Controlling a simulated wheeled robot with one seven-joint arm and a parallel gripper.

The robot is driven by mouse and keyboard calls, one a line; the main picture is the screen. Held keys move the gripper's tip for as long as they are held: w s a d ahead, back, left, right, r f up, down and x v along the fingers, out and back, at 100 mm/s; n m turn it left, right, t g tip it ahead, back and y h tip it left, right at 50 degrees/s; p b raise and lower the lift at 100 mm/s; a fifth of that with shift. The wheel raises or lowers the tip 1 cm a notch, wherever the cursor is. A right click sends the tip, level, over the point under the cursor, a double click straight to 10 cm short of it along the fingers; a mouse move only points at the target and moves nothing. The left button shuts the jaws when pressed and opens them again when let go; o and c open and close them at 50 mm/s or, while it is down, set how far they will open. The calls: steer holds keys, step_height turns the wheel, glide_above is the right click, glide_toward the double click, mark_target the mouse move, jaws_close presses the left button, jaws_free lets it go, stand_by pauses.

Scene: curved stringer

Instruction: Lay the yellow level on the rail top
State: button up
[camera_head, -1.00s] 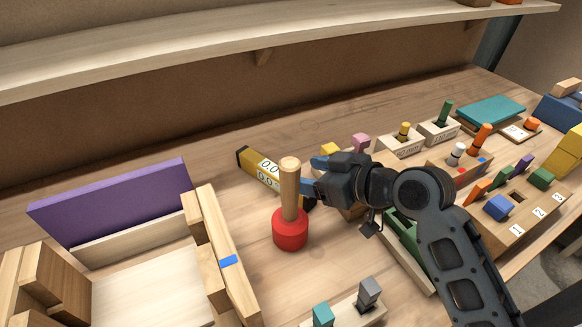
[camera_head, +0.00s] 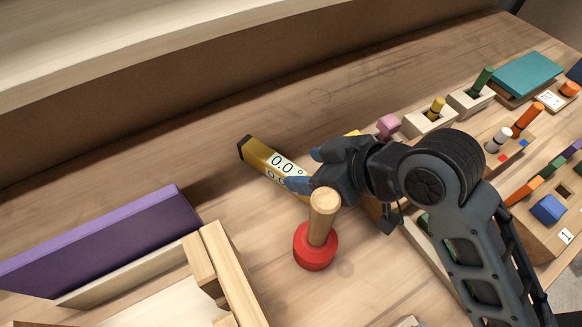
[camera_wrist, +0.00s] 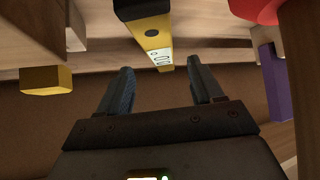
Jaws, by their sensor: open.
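The yellow level (camera_head: 262,156) has black ends and a white 0.0 label. It lies on the bench behind the red mallet in the head view, its right part hidden by my gripper. My gripper (camera_head: 303,168) is open, with blue-grey fingers at the level's right half, one on each side in the picture. In the wrist view the level (camera_wrist: 152,28) reaches down from the top edge toward the gap between the open fingers (camera_wrist: 162,82); I see no grip on it. A pale wooden rail (camera_head: 236,274), which looks like the task's rail, stands at lower left, apart from the level.
The red mallet (camera_head: 315,247) stands upright, handle up, close below my gripper. A purple board (camera_head: 100,240) stands left of the rail. Peg blocks (camera_head: 428,121) and a teal box (camera_head: 527,74) are at right. Bench behind the level is clear.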

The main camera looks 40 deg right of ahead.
mark_target(288, 169)
steer(key=shift+b+x, duration=0.75)
steer(key=shift+x, duration=2.75)
steer(key=shift+a, duration=0.1)
steer(key=c, duration=1.1)
jaws_close()
steer(key=shift+r, duration=0.15)
